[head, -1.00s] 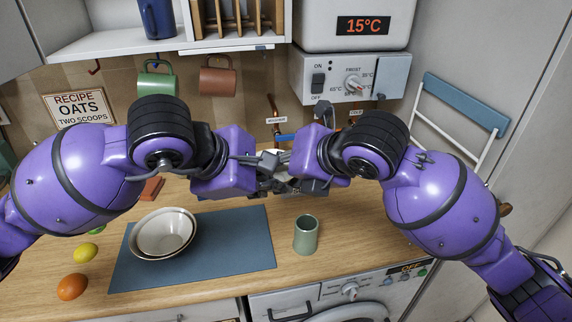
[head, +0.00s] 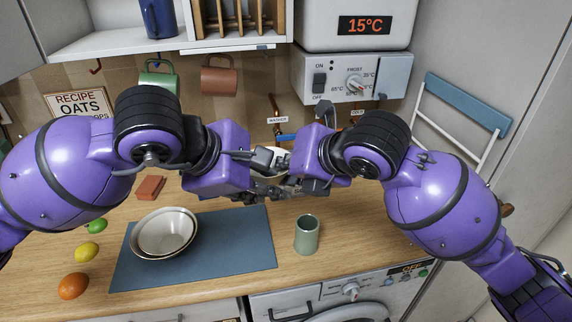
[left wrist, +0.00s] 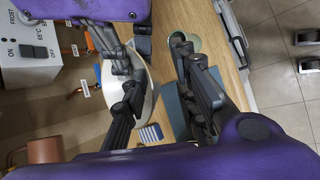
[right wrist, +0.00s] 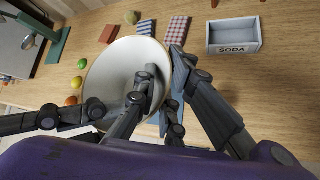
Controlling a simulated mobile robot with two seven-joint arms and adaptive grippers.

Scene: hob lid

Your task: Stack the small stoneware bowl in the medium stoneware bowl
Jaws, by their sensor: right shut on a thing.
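The small stoneware bowl (right wrist: 112,72), cream inside, is held in the air, tilted; in the head view my grippers mostly hide it. My right gripper (right wrist: 162,68) is shut on its rim, one finger inside and one outside. The bowl also shows in the left wrist view (left wrist: 146,82). My left gripper (left wrist: 158,72) is close to the same bowl, its fingers spread on either side of the rim. The medium stoneware bowl (head: 165,232) sits upright on the blue mat (head: 235,250), nested in a slightly wider bowl (head: 135,243).
A green cup (head: 306,235) stands right of the mat. A lime (head: 97,226), a lemon (head: 87,252) and an orange (head: 73,286) lie left of it. A brick-red block (head: 150,187) lies behind. A soda tray (right wrist: 234,48) shows in the right wrist view.

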